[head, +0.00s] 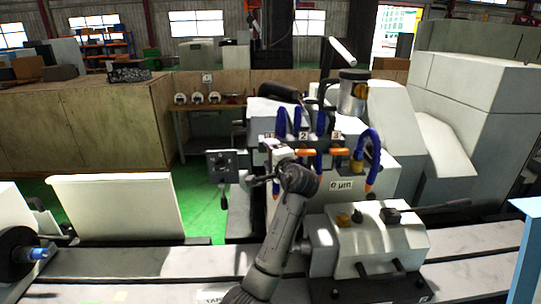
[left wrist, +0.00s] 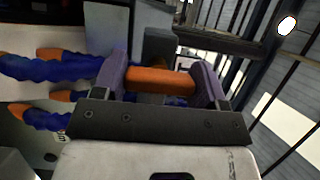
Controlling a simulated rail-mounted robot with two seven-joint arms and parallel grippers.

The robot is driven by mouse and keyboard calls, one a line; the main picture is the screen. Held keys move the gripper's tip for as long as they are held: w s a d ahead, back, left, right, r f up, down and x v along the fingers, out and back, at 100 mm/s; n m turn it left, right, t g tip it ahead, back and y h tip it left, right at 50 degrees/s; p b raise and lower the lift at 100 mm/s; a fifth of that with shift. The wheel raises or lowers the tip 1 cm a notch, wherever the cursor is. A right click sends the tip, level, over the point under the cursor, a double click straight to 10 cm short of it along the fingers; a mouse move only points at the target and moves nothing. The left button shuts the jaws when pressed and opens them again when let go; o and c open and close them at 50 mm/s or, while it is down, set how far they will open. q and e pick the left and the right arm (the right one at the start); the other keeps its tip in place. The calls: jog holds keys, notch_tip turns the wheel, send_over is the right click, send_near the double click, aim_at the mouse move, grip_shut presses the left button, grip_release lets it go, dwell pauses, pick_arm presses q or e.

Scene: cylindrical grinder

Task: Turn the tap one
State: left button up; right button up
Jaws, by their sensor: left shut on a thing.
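My left gripper (head: 272,147) is at the leftmost one, under label 1, and covers most of that tap in the head view. In the left wrist view the two purple fingers of my left gripper (left wrist: 161,72) are shut on the orange handle of tap one (left wrist: 160,82), one finger at each end. The orange handles of tap two (head: 305,152) and tap three (head: 340,151) show to the right, apart from my gripper. My right gripper is not in view.
A curved blue hose (head: 371,158) hangs right of the taps, above a "0 µm" label (head: 341,184). A white block with levers (head: 370,235) sits in front. A white panel (head: 117,208) stands at left.

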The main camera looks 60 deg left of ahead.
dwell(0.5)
pick_arm(q)
jog(key=o, duration=0.7)
jog(key=shift+o, duration=1.2)
jog(key=s+d+b, duration=0.1)
jog(key=d+b, duration=0.1)
jog(key=d, duration=1.1)
jog(key=shift+d, duration=0.35)
jog(key=shift+s, duration=0.1)
jog(key=shift+n, duration=0.3)
